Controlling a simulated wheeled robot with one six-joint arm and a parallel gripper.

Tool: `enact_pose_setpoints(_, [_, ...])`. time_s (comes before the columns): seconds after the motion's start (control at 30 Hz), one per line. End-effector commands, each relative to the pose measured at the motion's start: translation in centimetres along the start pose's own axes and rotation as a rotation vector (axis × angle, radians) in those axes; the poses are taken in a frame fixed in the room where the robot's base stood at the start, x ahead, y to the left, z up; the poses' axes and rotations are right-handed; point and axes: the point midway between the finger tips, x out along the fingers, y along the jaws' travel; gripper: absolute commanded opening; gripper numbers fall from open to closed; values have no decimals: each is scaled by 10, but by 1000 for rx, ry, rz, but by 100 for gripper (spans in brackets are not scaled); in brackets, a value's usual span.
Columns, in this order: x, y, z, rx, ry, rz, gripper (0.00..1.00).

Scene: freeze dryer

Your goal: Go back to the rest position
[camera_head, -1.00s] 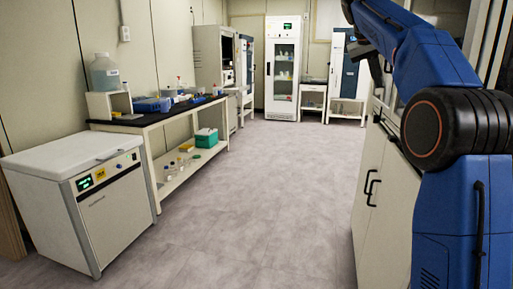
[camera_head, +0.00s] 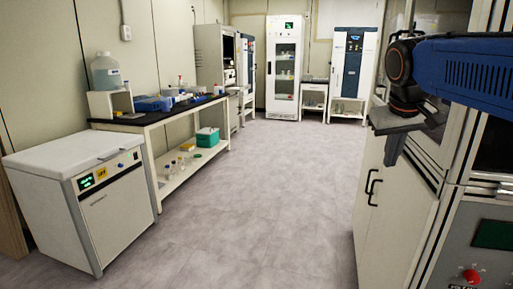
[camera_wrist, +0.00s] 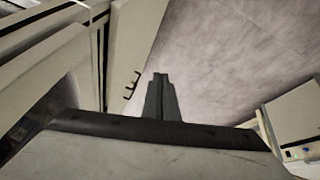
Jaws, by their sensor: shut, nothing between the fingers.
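My gripper (camera_head: 391,160) hangs from my blue arm at the right of the head view, in front of the light cabinet and pointing down. In the wrist view my gripper (camera_wrist: 161,76) shows as two dark fingers pressed together, with nothing between them. Only bare floor and the cabinet side show beyond the fingertips. The gripper appears clear of the surfaces around it.
A cabinet (camera_head: 393,215) with black handles stands close at right, beside equipment with a red knob (camera_head: 471,276). A white chest unit (camera_head: 112,215) and a black-topped bench (camera_head: 140,122) line the left. The grey floor (camera_head: 240,200) between is clear. A glass-door cabinet (camera_head: 284,70) stands at the back.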

Motion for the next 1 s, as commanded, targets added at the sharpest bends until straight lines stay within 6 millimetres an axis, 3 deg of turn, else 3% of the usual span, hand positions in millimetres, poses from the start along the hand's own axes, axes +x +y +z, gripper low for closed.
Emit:
enact_pose_setpoints(0.03, [6,-5,23,-2,1,-13,0])
enact_pose_setpoints(0.4, [69,-48,175,-2,13,-120,0])
enact_pose_setpoints(0.6, [107,-68,245,8,19,-164,0])
enact_pose_setpoints(0.8, [127,-78,279,15,23,-185,0])
enact_pose_setpoints(1.0, [130,-79,283,16,22,-188,0])
